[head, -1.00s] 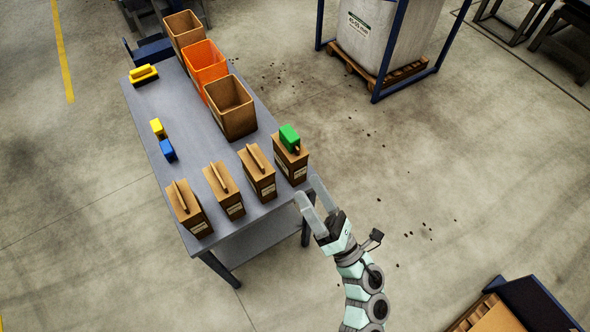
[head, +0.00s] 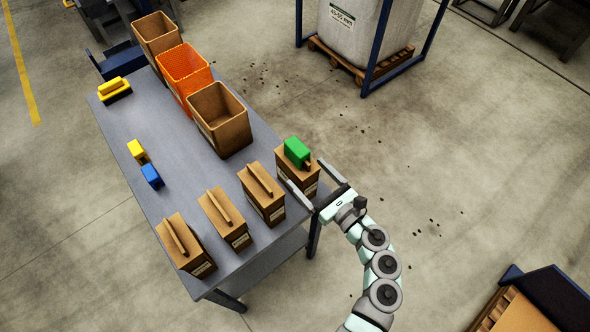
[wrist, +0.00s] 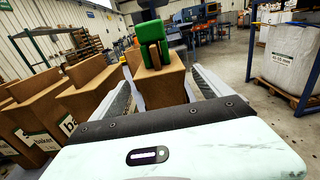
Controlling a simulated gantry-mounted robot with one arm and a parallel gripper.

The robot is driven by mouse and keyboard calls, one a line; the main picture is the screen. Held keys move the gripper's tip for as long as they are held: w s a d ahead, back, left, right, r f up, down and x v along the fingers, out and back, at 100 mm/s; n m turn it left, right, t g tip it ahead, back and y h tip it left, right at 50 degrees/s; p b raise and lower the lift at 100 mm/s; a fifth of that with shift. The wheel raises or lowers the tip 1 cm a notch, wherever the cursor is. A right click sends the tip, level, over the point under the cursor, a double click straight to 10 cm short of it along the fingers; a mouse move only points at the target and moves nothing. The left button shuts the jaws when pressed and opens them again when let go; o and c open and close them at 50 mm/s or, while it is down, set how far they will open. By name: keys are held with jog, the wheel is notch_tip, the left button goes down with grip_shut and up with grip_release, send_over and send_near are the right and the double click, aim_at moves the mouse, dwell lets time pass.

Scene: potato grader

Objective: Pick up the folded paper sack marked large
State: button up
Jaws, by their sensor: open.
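Several upright brown paper sacks with folded tops and white labels stand in a row along the table's near edge. The rightmost sack (head: 306,182) carries a green block (head: 297,152) on its top fold. My gripper (head: 303,171) is open, with one finger on each side of this sack. In the wrist view the sack (wrist: 160,90) stands between the spread fingers, with the green block (wrist: 153,32) on top. I cannot see whether the fingers touch it. Its label is not readable. The neighbouring sack (wrist: 95,93) shows a label beginning "ba", partly hidden.
The other sacks (head: 263,194) stand close to the left. Behind them on the grey table (head: 185,190) are brown bins (head: 222,135), an orange crate (head: 185,75), and blue (head: 151,176) and yellow (head: 137,150) blocks. The floor right of the table is open.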

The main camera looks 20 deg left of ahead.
jog(key=p+x, duration=0.1)
jog(key=x, duration=0.5)
jog(key=shift+w+d+r, duration=0.1)
jog(key=shift+c, duration=0.6)
grip_shut()
dwell(0.3)
